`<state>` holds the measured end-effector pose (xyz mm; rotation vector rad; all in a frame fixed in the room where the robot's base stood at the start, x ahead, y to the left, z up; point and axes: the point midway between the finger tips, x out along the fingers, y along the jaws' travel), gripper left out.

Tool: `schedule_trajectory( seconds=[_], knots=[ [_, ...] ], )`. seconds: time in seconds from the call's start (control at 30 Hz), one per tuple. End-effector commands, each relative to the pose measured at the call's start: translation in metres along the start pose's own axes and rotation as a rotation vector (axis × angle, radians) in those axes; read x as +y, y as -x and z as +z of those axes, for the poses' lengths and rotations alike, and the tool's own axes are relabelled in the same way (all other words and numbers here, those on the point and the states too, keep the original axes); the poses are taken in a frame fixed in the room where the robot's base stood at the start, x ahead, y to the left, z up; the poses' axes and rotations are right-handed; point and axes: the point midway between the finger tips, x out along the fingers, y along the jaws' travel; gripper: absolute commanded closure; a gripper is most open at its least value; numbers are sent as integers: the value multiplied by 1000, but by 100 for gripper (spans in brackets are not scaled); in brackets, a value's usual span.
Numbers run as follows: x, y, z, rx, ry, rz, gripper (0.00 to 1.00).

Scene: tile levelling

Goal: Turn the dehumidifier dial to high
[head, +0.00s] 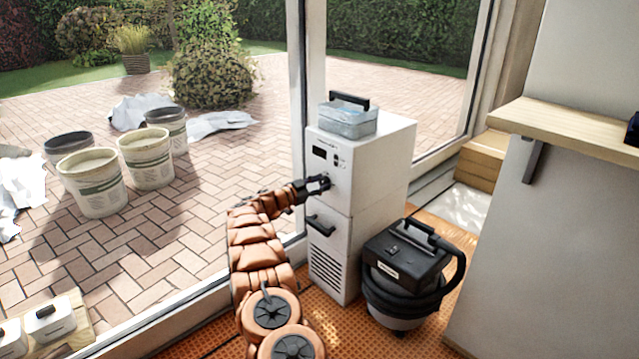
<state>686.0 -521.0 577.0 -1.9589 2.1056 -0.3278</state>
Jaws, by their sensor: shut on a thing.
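The dehumidifier (379,175) is a tall white cabinet standing by the glass door, with a small dark display (319,152) and a few small buttons on its front. My gripper (323,184) is at the upper front panel, just below the display, with its fingers shut on the dial. The dial itself is mostly hidden by the fingers, so its setting cannot be read. My orange arm reaches up to it from the bottom of the view.
A clear bin with a dark handle (348,121) sits on top of the dehumidifier. A black handle (320,225) juts from its front below my gripper. A vacuum with a coiled hose (407,262) stands close at right. A wooden shelf (570,130) is on the right wall. Buckets (146,158) stand outside.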

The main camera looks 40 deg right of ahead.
Motion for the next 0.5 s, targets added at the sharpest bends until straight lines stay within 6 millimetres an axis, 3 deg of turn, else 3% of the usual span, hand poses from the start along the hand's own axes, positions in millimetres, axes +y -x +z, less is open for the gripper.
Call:
schedule_trajectory(
  seconds=[0.5],
  knots=[
    [1,1,3,-27,-489,-7,95]
  ],
)
